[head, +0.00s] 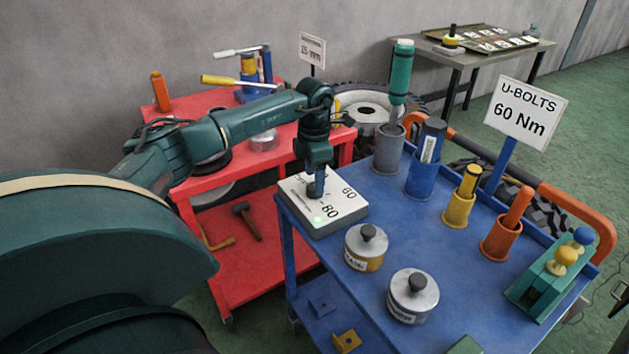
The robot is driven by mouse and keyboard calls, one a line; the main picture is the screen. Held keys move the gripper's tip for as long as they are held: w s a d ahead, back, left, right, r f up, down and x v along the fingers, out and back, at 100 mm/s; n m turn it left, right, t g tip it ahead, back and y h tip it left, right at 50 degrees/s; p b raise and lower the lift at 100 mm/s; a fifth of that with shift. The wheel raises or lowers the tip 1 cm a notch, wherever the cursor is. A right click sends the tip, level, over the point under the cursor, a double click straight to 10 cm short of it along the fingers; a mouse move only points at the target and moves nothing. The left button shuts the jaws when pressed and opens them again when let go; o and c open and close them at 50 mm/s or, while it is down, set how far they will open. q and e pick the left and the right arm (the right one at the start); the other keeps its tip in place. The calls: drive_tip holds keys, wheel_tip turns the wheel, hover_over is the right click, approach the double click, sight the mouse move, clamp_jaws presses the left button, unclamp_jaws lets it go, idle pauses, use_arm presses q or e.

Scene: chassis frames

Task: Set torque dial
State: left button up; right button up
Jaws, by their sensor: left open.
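The torque dial box (345,209) is a white-topped block at the left corner of the blue cart. Its face shows the numbers 60 and 80, with other marks too small to read, and a small green light glows near the 80. My left gripper (316,188) points straight down at the dark knob in the middle of the box. Its fingers are open around or just above the knob; I cannot tell if they touch it. The gripper hides most of the knob and its pointer. A white sign (525,113) on the cart reads "U-BOLTS 60 Nm".
The blue cart (370,310) carries two lidded tins (413,297), several coloured cups with upright tools, and a green block (548,283) with knobs. A red cart (260,262) stands behind at left. A grey table (475,58) is at the back right.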

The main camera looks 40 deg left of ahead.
use_arm(q)
wheel_tip(320, 180, up, 11)
idle(0.3)
drive_tip(key=shift+s+f, duration=0.1)
drive_tip(key=shift+f, duration=0.05)
idle(0.4)
